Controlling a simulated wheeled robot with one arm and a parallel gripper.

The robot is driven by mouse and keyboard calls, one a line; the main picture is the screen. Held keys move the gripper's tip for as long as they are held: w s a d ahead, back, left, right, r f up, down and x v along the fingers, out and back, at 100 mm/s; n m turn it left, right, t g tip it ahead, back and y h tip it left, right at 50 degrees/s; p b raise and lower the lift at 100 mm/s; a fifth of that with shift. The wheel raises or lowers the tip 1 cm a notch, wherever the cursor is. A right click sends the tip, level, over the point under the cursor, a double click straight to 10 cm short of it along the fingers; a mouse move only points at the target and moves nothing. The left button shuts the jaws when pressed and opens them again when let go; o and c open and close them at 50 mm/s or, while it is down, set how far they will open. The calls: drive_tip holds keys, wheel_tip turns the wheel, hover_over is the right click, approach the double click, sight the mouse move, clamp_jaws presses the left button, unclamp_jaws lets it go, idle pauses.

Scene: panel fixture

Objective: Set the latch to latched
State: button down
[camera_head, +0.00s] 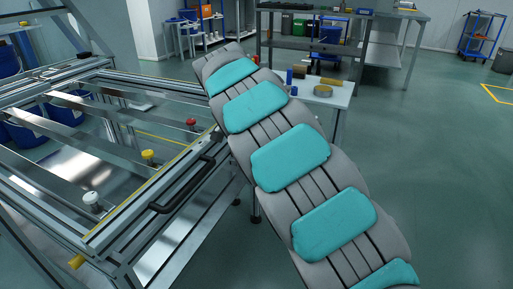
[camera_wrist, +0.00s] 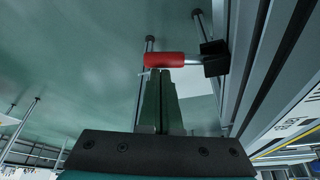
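The latch shows in the wrist view as a red grip (camera_wrist: 165,60) on a short metal rod, which runs right into a black block (camera_wrist: 214,58) at the panel frame. The red grip lies crosswise in the picture. My gripper (camera_wrist: 160,74) points toward it with two greenish fingers side by side, only a thin dark line between them. The fingertips are right at the near edge of the red grip; I cannot tell whether they touch it. Nothing shows between the fingers. In the head view my gripper is out of sight and I cannot make out the latch clearly.
In the head view a metal frame fixture (camera_head: 130,222) fills the left, with a black handle (camera_head: 182,188) and white (camera_head: 92,200), yellow (camera_head: 148,156) and red (camera_head: 191,123) knobs. A white table (camera_head: 335,97) stands behind my arm.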

drive_tip(key=shift+s+a+f+m, duration=0.1)
drive_tip(key=shift+s+a+m, duration=0.15)
drive_tip(key=shift+m, duration=0.25)
drive_tip(key=shift+s+a, duration=0.15)
drive_tip(key=shift+s, duration=0.05)
drive_tip(key=shift+a, duration=0.1)
idle(0.4)
